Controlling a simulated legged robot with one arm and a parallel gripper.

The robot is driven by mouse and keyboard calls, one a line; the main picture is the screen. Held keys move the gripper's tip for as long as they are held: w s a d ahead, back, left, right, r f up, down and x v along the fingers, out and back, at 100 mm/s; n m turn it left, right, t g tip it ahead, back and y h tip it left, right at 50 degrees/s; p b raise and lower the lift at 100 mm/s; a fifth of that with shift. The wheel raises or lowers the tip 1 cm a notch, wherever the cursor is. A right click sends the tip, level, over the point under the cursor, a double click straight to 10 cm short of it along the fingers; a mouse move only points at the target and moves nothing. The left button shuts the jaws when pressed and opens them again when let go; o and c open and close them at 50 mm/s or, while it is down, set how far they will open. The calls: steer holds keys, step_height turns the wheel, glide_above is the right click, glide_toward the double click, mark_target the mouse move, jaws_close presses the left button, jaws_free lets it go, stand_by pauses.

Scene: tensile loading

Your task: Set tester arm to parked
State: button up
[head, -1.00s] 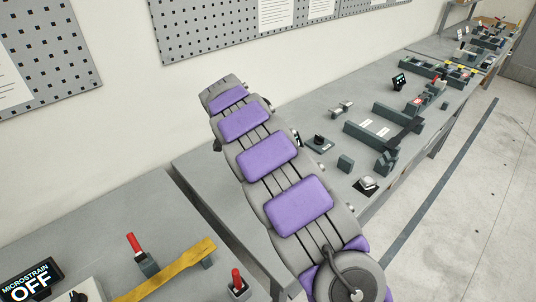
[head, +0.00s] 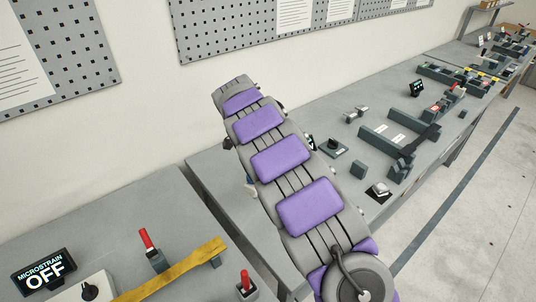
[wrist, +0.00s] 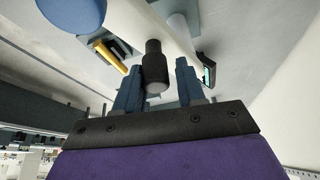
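In the wrist view, a dark stepped cylindrical knob (wrist: 155,68) shows between the two blue-grey fingers of my gripper (wrist: 158,82). The fingers are apart, with a gap on the knob's right side. I cannot tell whether they touch it. The knob lies in front of a pale rounded body (wrist: 150,22), which could be part of the tester; I cannot tell if the knob is the tester arm's handle. In the head view, my purple-padded arm hides my gripper and the bench behind it. A dark bar (head: 427,136) lies across a fixture on the right bench.
The near left bench holds a MICROSTRAIN OFF display (head: 43,271), a yellow strip (head: 180,270) and red-handled levers (head: 148,240). The right bench (head: 330,195) carries small fixtures and a black knob (head: 333,145). Open floor (head: 490,220) lies to the right.

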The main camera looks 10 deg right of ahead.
steer(key=shift+o, duration=1.3)
steer(key=shift+a, duration=0.1)
steer(key=p+v, duration=0.3)
steer(key=v, duration=1.4)
steer(key=shift+a+p, duration=0.2)
steer(key=shift+p, duration=0.1)
steer(key=shift+r, duration=0.1)
steer(key=s+d+r+n+g+y, duration=0.1)
steer(key=s+d+n, duration=0.2)
steer(key=s+d, duration=0.55)
steer(key=s+d+r+n+g, duration=0.1)
steer(key=s+d+n, duration=0.3)
steer(key=s, duration=0.8)
steer(key=s+a+f+n+y, duration=0.1)
steer(key=s+f+n, duration=0.2)
steer(key=s, duration=1)
steer(key=s+f+n+g+y, duration=0.1)
steer(key=s+f+n, duration=0.3)
steer(key=s, duration=0.9)
step_height(320, 180, down, 3)
steer(key=shift+a+r+y, duration=0.1)
steer(key=shift+a+y, duration=0.25)
steer(key=shift+y, duration=0.25)
